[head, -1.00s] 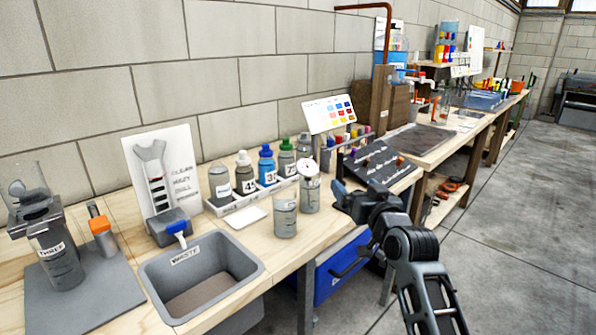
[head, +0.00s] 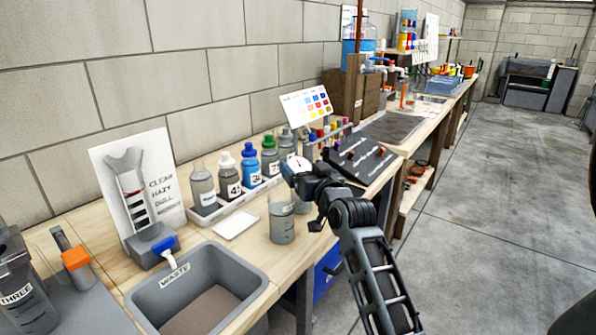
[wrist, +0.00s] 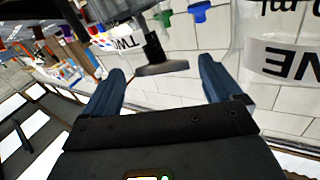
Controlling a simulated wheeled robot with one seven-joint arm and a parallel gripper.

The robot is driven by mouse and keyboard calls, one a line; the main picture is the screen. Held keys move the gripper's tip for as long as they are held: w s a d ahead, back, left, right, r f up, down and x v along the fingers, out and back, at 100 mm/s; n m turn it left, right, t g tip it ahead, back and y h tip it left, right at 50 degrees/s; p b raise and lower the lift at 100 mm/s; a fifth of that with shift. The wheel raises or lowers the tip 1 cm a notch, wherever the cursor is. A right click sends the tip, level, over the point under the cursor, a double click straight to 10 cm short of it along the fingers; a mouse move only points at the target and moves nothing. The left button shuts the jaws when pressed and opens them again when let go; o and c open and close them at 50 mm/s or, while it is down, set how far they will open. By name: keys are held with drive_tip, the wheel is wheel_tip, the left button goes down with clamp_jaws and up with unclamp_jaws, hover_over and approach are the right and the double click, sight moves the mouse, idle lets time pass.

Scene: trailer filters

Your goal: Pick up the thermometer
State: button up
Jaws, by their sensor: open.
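The thermometer seems to be the round white dial (head: 299,163) above a grey jar on the bench, partly behind my gripper (head: 292,174) in the head view. In the wrist view, which looks upside down, a dark disc on a stem (wrist: 163,69) appears to be the same dial seen edge-on. It lies between the two blue-grey fingertips of my gripper (wrist: 160,75), with a gap on both sides. The gripper is open and holds nothing. The stem's lower part is hard to make out.
A clear jar (head: 282,222) stands just below my gripper. A dark board with small tools (head: 358,158) is to the right. Open floor (head: 480,210) lies beyond.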

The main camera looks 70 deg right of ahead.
sight(300, 165)
drive_tip(key=x, duration=0.4)
drive_tip(key=shift+w+r, duration=0.1)
drive_tip(key=c, duration=1.1)
drive_tip(key=shift+c, duration=0.2)
